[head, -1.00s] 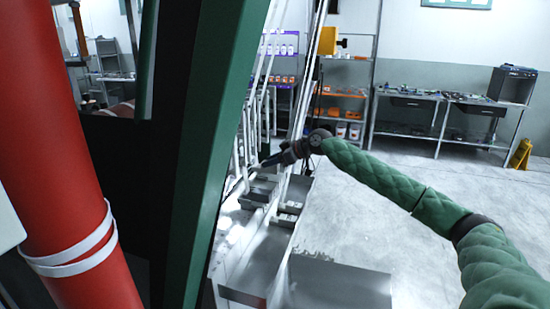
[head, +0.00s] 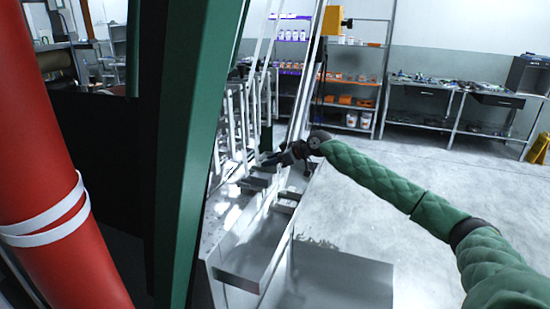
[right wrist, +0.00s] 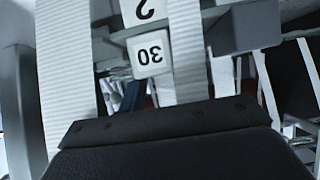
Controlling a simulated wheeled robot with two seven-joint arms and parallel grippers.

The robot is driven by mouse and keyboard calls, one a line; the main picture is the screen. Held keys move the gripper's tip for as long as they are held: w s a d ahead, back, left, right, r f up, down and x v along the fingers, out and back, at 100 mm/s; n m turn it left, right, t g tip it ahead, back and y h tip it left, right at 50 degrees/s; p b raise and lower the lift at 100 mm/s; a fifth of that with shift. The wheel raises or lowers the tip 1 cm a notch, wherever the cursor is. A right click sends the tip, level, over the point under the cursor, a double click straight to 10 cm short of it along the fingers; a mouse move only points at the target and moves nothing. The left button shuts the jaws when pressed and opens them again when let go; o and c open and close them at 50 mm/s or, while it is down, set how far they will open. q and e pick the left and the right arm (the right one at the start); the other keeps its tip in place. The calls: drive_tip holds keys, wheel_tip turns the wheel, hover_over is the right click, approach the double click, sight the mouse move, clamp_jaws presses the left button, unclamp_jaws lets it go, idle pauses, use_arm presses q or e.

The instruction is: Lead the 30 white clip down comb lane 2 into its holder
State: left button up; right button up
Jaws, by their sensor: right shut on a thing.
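The 30 white clip (right wrist: 149,53) shows in the right wrist view, a small white block marked 30, in front of a white ribbed webbing strip (right wrist: 186,50). A white plate marked 2 (right wrist: 145,12) is just above it in the picture. My right gripper (head: 268,160) reaches in from the right among the pale frame bars and is shut on the clip. Its fingertips are hidden behind its own dark body in the right wrist view. The clip is too small to make out in the head view. I cannot make out the holder for certain. My left gripper is out of view.
A dark green post (head: 195,150) blocks the left part of the head view. Grey metal trays (head: 245,255) lie below my right gripper. Shelves (head: 355,80) and a bench (head: 450,90) stand at the back.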

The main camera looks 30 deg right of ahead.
drive_tip(key=shift+f, duration=0.2)
drive_tip(key=o, duration=1.1)
drive_tip(key=shift+s+d, duration=0.1)
drive_tip(key=shift+s, duration=0.05)
drive_tip(key=shift+s+d+r+b, duration=0.1)
drive_tip(key=shift+s+d+b, duration=0.1)
drive_tip(key=shift+b, duration=0.2)
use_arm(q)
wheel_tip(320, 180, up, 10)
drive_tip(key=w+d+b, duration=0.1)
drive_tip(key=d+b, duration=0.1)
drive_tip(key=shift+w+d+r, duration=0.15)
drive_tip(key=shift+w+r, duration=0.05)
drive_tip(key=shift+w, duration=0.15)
use_arm(e)
drive_tip(key=shift+v, duration=3.45)
